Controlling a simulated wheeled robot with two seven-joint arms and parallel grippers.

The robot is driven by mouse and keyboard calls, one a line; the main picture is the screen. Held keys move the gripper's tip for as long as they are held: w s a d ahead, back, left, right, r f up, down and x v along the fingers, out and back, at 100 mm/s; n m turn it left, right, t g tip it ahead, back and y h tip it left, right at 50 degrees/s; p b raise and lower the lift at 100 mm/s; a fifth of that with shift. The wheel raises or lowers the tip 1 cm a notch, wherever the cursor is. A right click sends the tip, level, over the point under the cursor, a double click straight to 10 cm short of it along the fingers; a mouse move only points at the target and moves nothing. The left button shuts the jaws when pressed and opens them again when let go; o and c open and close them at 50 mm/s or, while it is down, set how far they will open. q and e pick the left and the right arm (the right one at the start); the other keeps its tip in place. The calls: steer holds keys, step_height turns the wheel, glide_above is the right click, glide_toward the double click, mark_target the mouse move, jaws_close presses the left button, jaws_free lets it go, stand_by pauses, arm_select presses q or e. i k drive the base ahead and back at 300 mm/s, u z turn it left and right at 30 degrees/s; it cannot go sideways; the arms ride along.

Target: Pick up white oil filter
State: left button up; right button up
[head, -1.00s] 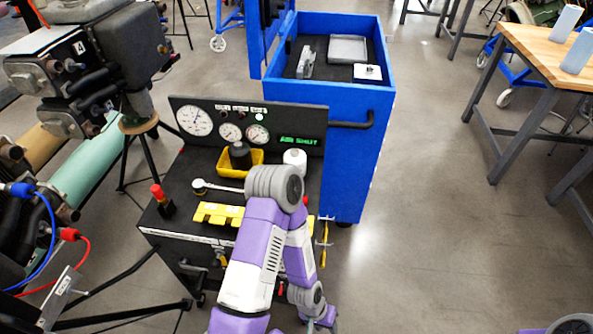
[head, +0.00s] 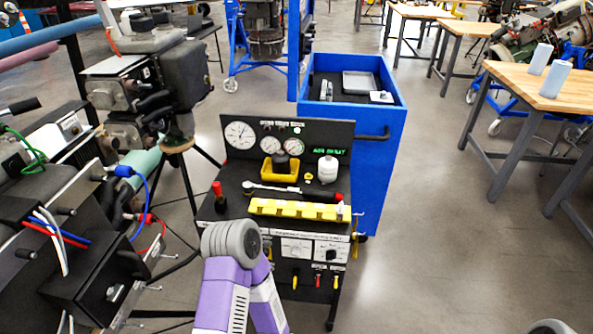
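The white oil filter (head: 328,169) stands upright on the dark top of the test cart (head: 232,186), right of a yellow tray. It is a small white bottle-like cylinder and nothing covers it. Neither gripper shows in the head view. A purple and white arm link of mine with a grey joint rises at the bottom centre, in front of the cart and below the filter. A grey piece of mine shows at the lower right edge.
A black filter (head: 281,162) sits in the yellow tray (head: 266,172). A ratchet (head: 270,187), a yellow slotted block (head: 298,209) and a red-topped item (head: 218,192) lie nearby. A gauge panel (head: 240,134) stands behind. A blue cart (head: 377,161) is behind right; open floor lies right.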

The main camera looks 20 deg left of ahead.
mark_target(328, 165)
steer(key=u, duration=0.55)
steer(key=i, duration=1)
steer(key=k, duration=1)
steer(key=z, duration=1.9)
steer(key=i, duration=1.6)
steer(key=u, duration=3.5)
